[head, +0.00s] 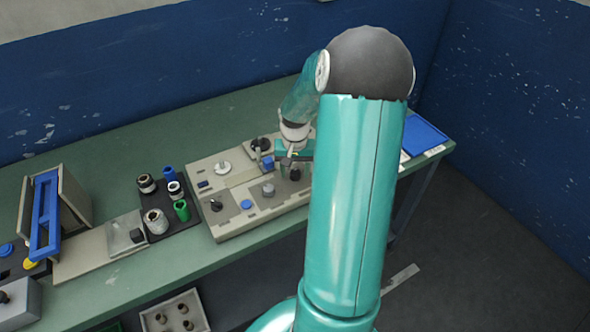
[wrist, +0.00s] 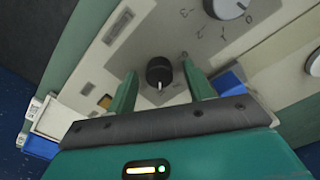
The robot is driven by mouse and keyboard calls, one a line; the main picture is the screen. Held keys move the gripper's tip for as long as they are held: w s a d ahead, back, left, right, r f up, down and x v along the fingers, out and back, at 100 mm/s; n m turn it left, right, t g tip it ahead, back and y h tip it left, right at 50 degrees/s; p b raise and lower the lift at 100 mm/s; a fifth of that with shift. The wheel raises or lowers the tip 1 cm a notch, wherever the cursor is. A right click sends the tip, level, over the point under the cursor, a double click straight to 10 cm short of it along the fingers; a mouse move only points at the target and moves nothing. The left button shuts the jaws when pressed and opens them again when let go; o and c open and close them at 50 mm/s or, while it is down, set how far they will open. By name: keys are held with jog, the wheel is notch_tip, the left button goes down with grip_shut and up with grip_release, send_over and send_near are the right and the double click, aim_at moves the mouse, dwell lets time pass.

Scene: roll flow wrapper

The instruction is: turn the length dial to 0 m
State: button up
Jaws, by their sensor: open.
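A control panel (head: 235,220) with several knobs lies on the green bench. In the wrist view, a black knob (wrist: 159,72) with a white pointer line sits between my gripper's (wrist: 159,69) two green fingers. The fingers are open, one on each side, with gaps visible. The pointer line faces the palm side. A pale grey dial (wrist: 228,8) at the top edge has a printed number scale beside it, with 0 near its lower right. I cannot tell from the markings which one is the length dial. In the head view, my gripper (head: 292,157) is over the panel's right part, partly hidden by my arm.
Left of the panel, a dark tray (head: 158,232) holds several rolls and cups. A blue-framed stand (head: 45,215) is farther left. Other knobs and a blue button (head: 246,204) sit close together on the panel. A blue pad (head: 424,136) lies at the bench's right end.

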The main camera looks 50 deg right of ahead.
jog(key=c, duration=1)
